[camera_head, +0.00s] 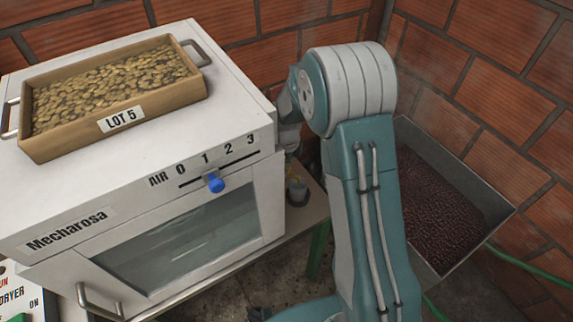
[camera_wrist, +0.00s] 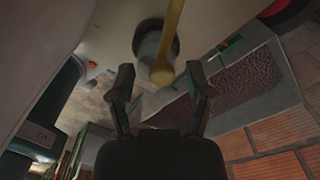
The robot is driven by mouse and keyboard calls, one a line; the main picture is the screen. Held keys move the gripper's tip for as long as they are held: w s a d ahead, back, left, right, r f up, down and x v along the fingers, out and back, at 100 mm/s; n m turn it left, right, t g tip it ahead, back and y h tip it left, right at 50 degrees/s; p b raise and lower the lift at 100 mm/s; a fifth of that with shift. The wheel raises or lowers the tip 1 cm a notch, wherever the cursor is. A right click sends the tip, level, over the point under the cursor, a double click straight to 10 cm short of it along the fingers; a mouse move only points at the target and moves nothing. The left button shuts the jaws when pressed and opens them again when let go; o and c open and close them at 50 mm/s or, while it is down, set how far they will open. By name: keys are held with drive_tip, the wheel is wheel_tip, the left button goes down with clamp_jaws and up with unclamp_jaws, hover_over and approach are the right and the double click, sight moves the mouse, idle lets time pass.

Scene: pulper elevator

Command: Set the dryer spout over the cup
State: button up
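The white dryer (camera_head: 160,150) fills the left of the head view. A small grey cup (camera_head: 297,190) stands on the bench beside its right side, partly hidden behind my arm. A bit of yellow (camera_head: 291,157) shows just above the cup. In the wrist view a yellow bar (camera_wrist: 174,40) with a rounded end crosses a grey cylinder (camera_wrist: 148,42) by a pale surface; they look like the spout and its lever, but I cannot be sure. My gripper (camera_wrist: 161,78) is open, its fingers on either side of the bar's end, with gaps visible.
A wooden tray (camera_head: 37,150) of beans marked LOT 5 sits on the dryer. A blue knob (camera_head: 215,183) is on its AIR slider, near 1. A metal bin (camera_head: 478,185) of dark beans stands to the right, by brick walls (camera_head: 510,80). Green hoses lie near the bin.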

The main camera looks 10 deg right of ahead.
drive_tip(key=shift+r, duration=0.1)
wheel_tip(320, 180, up, 12)
idle(0.6)
drive_tip(key=shift+a, duration=0.1)
idle(0.3)
